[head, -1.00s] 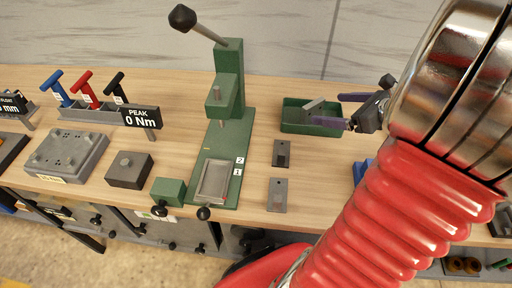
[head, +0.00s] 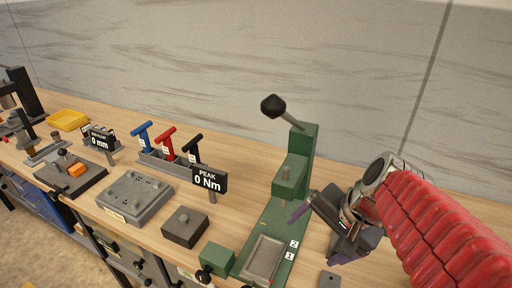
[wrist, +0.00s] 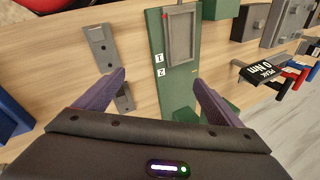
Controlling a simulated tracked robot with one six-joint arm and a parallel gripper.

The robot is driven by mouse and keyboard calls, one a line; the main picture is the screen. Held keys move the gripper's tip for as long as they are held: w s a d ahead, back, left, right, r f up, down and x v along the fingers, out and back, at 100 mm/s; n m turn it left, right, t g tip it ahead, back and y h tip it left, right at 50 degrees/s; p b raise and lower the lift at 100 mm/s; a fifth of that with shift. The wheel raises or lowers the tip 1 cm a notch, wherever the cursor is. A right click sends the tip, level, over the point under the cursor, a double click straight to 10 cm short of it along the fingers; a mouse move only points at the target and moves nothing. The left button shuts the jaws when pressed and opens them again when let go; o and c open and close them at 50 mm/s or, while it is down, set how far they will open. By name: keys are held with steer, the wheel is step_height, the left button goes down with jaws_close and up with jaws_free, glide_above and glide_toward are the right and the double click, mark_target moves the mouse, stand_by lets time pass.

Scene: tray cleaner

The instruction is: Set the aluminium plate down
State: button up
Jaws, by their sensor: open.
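My gripper (head: 318,236) is open, with its purple fingers spread and nothing seen between them. It hangs above the bench at the right of the green press (head: 302,175). In the wrist view my gripper (wrist: 160,82) points at the press base (wrist: 177,92). A grey framed plate (head: 263,257) lies flat on that base, beside the marks 1 and 2. It also shows in the wrist view (wrist: 180,38). Two small grey plates lie on the bench beside the press, one clear (wrist: 101,47) and one (wrist: 124,100) partly behind a finger. I cannot tell which plate is aluminium.
The press lever (head: 289,111) and column rise close to my gripper. Left of the press stand a dark block (head: 185,227), the PEAK display (head: 209,179), T-handled tools (head: 167,142) and a grey fixture (head: 135,196). A yellow tray (head: 68,120) is farther left.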

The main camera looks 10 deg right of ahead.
steer(key=s+a+r+n+t+h, duration=0.1)
steer(key=s+a+r+n+h, duration=0.1)
steer(key=n, duration=0.8)
steer(key=shift+s+a+r+h, duration=0.3)
steer(key=shift+s+a+r, duration=0.3)
steer(key=shift+a, duration=0.65)
steer(key=shift+s+f, duration=0.1)
